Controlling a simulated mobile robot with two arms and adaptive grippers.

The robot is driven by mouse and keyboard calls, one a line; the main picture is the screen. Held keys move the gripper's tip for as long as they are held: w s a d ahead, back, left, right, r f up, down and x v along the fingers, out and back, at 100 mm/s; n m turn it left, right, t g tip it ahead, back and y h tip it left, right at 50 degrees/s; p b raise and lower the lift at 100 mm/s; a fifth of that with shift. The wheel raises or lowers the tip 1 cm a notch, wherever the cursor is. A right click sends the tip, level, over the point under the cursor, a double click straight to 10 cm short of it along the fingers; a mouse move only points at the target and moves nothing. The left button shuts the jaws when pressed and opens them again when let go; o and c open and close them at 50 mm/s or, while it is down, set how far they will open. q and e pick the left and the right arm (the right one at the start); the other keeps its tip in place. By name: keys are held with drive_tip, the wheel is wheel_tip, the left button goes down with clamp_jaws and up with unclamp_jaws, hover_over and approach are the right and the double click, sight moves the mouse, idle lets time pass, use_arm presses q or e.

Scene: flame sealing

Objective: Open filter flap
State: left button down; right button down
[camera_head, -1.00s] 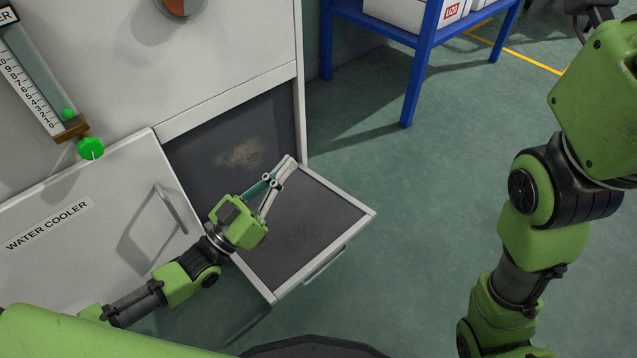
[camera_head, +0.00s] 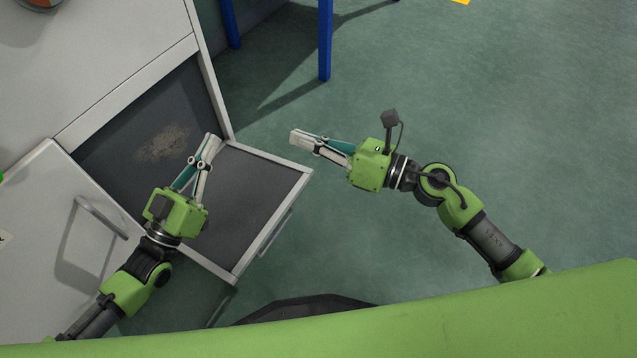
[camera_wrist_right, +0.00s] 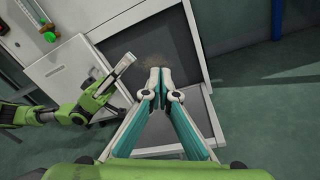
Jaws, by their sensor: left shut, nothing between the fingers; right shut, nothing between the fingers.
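The filter flap (camera_head: 240,220) is a dark panel with a pale frame. It is folded down and out from the lower cabinet opening, with a handle (camera_head: 275,233) on its outer side. Behind it, the dark filter face (camera_head: 105,150) with a dusty tan patch (camera_head: 165,143) is exposed. My left gripper (camera_head: 211,146) is shut and empty, above the flap's inner side in front of the opening. My right gripper (camera_head: 297,138) is shut and empty, near the flap's outer far corner. In the right wrist view its fingertips (camera_wrist_right: 158,77) partly cover the flap and opening.
A pale cabinet door with a handle (camera_head: 100,217) is left of the opening. In the right wrist view, a gauge with a green knob (camera_wrist_right: 50,37) sits above it. Blue rack legs (camera_head: 325,45) stand at the back. The green floor (camera_head: 450,100) on the right is clear.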

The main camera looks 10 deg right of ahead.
sight(310, 178)
drive_tip(key=s+d+f+n+g+h, duration=0.1)
drive_tip(key=d+f+n+h, duration=0.3)
drive_tip(key=f, duration=0.6)
drive_tip(key=s+d+f+g+h, duration=0.1)
drive_tip(key=s+d+f, duration=0.1)
drive_tip(key=d+f, duration=0.55)
drive_tip(key=a+r+x, duration=0.1)
drive_tip(key=x, duration=0.9)
drive_tip(key=shift+w+r, duration=0.2)
drive_tip(key=shift+r, duration=0.15)
drive_tip(key=shift+a, duration=0.1)
drive_tip(key=shift+w+a+r, duration=0.15)
drive_tip(key=shift+r, duration=0.85)
use_arm(q)
drive_tip(key=c, duration=2.5)
unclamp_jaws()
